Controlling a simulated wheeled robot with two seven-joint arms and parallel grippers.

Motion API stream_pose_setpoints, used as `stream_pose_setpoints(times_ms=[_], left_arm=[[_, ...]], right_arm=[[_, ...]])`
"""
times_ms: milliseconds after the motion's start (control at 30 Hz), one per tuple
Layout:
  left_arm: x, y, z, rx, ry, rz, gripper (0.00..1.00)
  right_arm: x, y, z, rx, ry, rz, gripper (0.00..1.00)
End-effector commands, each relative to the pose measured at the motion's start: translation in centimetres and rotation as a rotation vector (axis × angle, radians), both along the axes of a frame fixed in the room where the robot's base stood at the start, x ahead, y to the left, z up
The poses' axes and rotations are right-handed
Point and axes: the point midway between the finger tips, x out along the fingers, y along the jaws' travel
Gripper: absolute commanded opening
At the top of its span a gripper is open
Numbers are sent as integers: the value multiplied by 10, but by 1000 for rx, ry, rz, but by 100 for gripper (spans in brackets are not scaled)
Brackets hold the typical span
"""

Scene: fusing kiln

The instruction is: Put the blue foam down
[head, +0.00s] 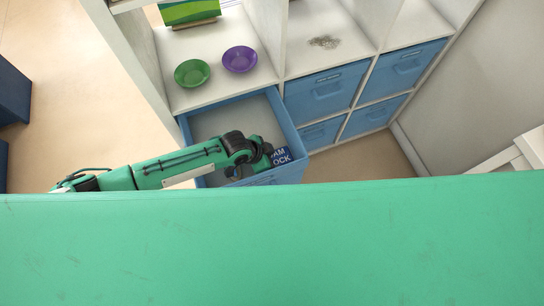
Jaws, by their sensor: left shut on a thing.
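The blue foam block (281,156), with white lettering on it, is at the right inside part of an open blue drawer (289,122) in the white shelf unit. My left gripper (268,157) is shut on the block, low in the drawer near its front right corner. The arm hides part of the block and part of the drawer. I cannot tell whether the block touches the drawer floor. My right gripper is not in view.
A green bowl (192,73) and a purple bowl (240,59) sit on the shelf above the open drawer. Several closed blue drawers (325,91) are to the right. A wide green surface (270,245) fills the bottom of the view. The drawer's grey floor (225,118) looks bare at the back.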

Motion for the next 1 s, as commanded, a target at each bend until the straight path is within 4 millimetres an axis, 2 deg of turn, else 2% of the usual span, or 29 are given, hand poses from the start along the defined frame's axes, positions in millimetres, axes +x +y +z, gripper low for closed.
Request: stream_pose_setpoints(times_ms=[33,67,167,467,633,800,1000], left_arm=[[0,0,-2,0,0,0,33],[0,0,-2,0,0,0,55],[0,0,-1,0,0,0,75],[0,0,0,0,0,0,75],[0,4,9,1,0,1,75],[-6,20,37,0,-1,0,75],[-13,42,72,0,0,1,75]], right_arm=[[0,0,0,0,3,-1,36],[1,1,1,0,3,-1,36],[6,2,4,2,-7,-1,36],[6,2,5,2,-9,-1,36],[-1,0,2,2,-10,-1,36],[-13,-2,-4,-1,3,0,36],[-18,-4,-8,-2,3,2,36]])
